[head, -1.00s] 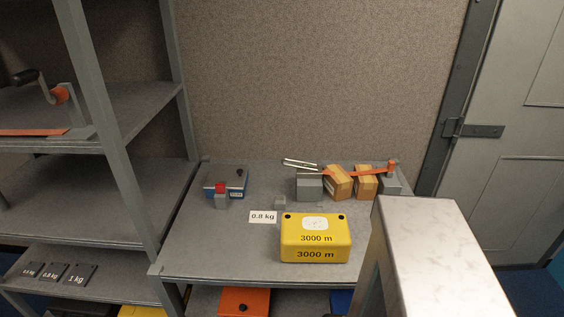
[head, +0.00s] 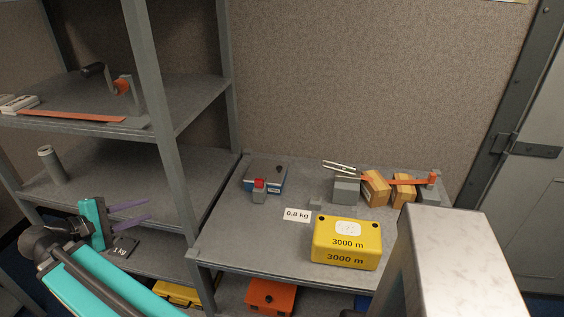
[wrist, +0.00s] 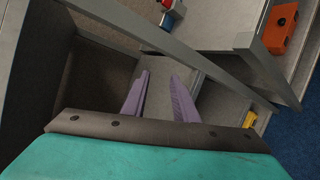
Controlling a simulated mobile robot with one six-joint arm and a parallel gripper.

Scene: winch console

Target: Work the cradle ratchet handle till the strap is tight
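The cradle ratchet handle (head: 342,167), a pair of light metal bars, sticks out to the left above a grey block (head: 346,190) at the back of the table. An orange strap (head: 408,182) runs from it over two wooden cradle blocks (head: 376,188) to an orange-topped post (head: 433,182) at the right. I cannot tell how tight the strap is. My gripper (head: 149,208), teal with purple fingers, is at the lower left by the shelves, far from the handle. Its fingers are apart and empty, also in the wrist view (wrist: 160,76).
A yellow 3000 m box (head: 346,243) stands in front of the cradle. A blue box (head: 266,176) with a red-topped grey piece is at the table's left. A shelf upright (head: 165,130) stands between my gripper and the table. A crank winch (head: 118,88) sits on a shelf.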

